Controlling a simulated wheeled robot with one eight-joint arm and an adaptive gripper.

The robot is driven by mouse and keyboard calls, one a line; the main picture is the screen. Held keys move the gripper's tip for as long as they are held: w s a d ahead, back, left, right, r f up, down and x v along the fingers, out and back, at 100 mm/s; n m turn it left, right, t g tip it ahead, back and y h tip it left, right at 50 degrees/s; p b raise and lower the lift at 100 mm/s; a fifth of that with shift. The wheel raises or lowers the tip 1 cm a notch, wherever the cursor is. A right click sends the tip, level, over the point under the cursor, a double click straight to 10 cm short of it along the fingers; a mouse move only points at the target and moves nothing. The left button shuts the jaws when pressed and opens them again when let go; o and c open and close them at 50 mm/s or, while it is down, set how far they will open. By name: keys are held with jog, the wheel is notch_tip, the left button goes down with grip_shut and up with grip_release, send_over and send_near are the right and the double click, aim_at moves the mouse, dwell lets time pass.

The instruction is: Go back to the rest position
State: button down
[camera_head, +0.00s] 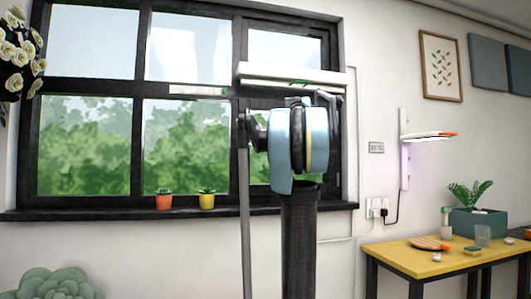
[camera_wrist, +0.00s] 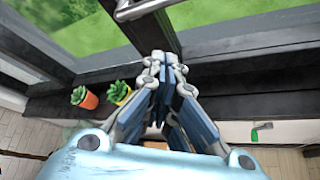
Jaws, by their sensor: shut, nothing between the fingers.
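My gripper (camera_wrist: 170,62) shows in the wrist view, its blue-grey fingers together at the tips and nothing between them. It appears in front of the dark window frame and sill (camera_wrist: 240,103). In the head view my arm stands upright in front of the window (camera_head: 85,90), and I cannot make out the fingers there.
An orange pot (camera_head: 163,202) and a yellow pot (camera_head: 207,201) with small plants stand on the sill, left of my arm. A yellow-topped table (camera_head: 392,254) at the right holds a planter (camera_head: 478,222) and several small items. A lit wall lamp (camera_head: 428,136) hangs above.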

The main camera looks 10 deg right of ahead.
dwell(0.4)
jog(key=s+d+f+m+t+h, duration=0.55)
jog(key=s+m+h, duration=0.3)
jog(key=m, duration=0.95)
jog(key=s+d+f+m+g+h, duration=0.1)
jog(key=s+f+m+g+h, duration=0.25)
jog(key=f, duration=0.55)
jog(key=s+d+f+m+g, duration=0.1)
jog(key=s+f+m+g, duration=0.1)
jog(key=s+f+m, duration=0.45)
jog(key=s+a+f+m+g+y, duration=0.1)
jog(key=s+a+f+g+y, duration=0.1)
jog(key=s+a+f, duration=0.3)
jog(key=s+a+f+m+g+y, duration=0.1)
jog(key=s+a+f+g+y, duration=0.2)
jog(key=s+f, duration=1)
jog(key=s+a+f+m+g+y, duration=0.2)
jog(key=s+a+f+g, duration=0.3)
jog(key=f, duration=1.4)
jog(key=s+a, duration=0.2)
jog(key=s, duration=0.2)
jog(key=shift+s+f, duration=0.3)
